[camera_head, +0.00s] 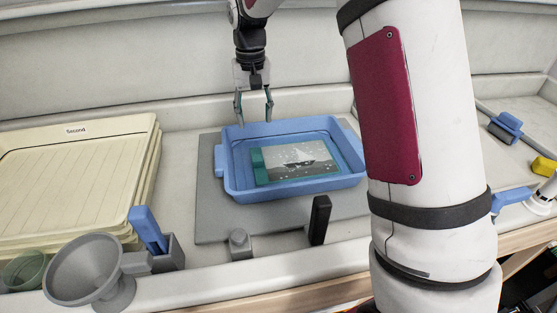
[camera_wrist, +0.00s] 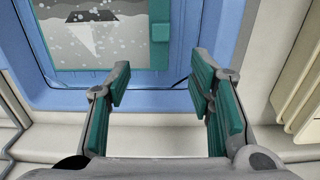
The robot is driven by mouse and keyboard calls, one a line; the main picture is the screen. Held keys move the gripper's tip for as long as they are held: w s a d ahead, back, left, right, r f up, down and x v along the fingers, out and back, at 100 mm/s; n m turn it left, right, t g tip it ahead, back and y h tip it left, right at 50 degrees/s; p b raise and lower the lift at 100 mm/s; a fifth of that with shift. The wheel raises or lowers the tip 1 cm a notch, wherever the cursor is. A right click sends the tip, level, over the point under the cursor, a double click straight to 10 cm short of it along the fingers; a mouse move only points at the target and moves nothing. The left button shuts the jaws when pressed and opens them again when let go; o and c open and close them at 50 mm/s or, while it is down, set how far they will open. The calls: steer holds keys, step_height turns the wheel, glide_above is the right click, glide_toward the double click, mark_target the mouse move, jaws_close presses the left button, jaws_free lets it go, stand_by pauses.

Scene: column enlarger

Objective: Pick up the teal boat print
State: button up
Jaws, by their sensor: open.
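The teal boat print (camera_head: 297,161) lies flat inside a blue tray (camera_head: 232,172). It has a teal border, a wider teal band at its left end, and a grey picture of a boat. My gripper (camera_head: 254,108) is open and empty, above the tray's back edge and apart from the print. In the wrist view, my gripper (camera_wrist: 160,95) shows two teal-padded fingers spread apart near the tray rim (camera_wrist: 135,98). The print (camera_wrist: 110,59) shows beyond them at the upper left, partly cut off by the frame.
The tray stands on a grey board (camera_head: 215,222). Stacked cream trays (camera_head: 75,185) labelled "Second" are at left. A grey funnel (camera_head: 88,270), a green cup (camera_head: 24,270), a blue-handled item (camera_head: 148,230) and a black upright piece (camera_head: 320,220) stand in front. My arm blocks the right.

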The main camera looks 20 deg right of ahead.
mark_target(257, 156)
step_height(257, 156, down, 14)
steer(key=shift+w+r, duration=0.1)
stand_by(0.5)
jaws_close()
